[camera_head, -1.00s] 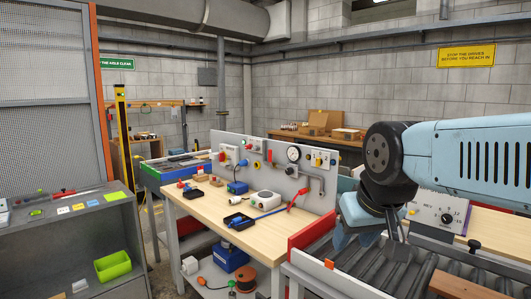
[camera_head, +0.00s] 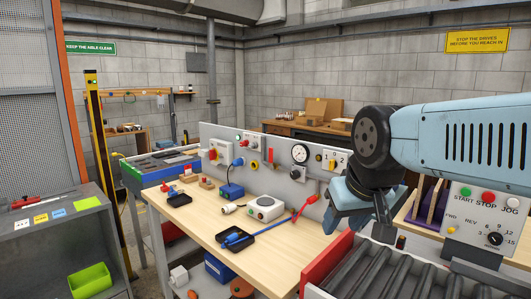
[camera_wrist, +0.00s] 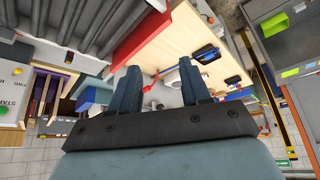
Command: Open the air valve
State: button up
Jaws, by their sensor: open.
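An upright grey panel (camera_head: 225,143) stands along the back of a wooden workbench (camera_head: 205,222). It carries a round gauge (camera_head: 300,153), a small red lever (camera_head: 270,156), a yellow ring and switch boxes. A larger red lever-like piece (camera_head: 308,203) shows low in front of the panel, beside a blue rod. I cannot tell for certain which part is the air valve. My gripper (camera_head: 382,228) is open and empty, right of the panel, pointing down. In the wrist view its two fingers (camera_wrist: 158,76) are apart, with the red piece (camera_wrist: 152,82) showing between them, some distance beyond.
A roller conveyor (camera_head: 385,272) with a red side plate (camera_head: 325,262) lies below my gripper. A START/STOP control box (camera_head: 484,215) stands at the right. A black tray (camera_head: 235,238), a white device (camera_head: 265,207) and a blue box (camera_head: 231,190) sit on the bench.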

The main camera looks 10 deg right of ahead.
jog(key=w+d+f+m+g+h, duration=0.1)
jog(key=w+d+f+m+h, duration=0.15)
jog(key=w, duration=0.95)
jog(key=w+d+f+m+g+h, duration=0.1)
jog(key=w+d+f+m+h, duration=0.2)
jog(key=w, duration=0.9)
jog(key=w+d+f+m+g+h, duration=0.15)
jog(key=w+m, duration=0.25)
jog(key=w, duration=0.8)
jog(key=m+t+h, duration=0.1)
jog(key=t+h, duration=0.7)
jog(key=t, duration=0.1)
send_near(270, 152)
jog(key=shift+g, duration=0.25)
jog(key=x, duration=1)
jog(key=shift+w+d+r, duration=0.15)
jog(key=shift+w+d, duration=0.05)
jog(key=shift+w, duration=0.25)
grip_shut()
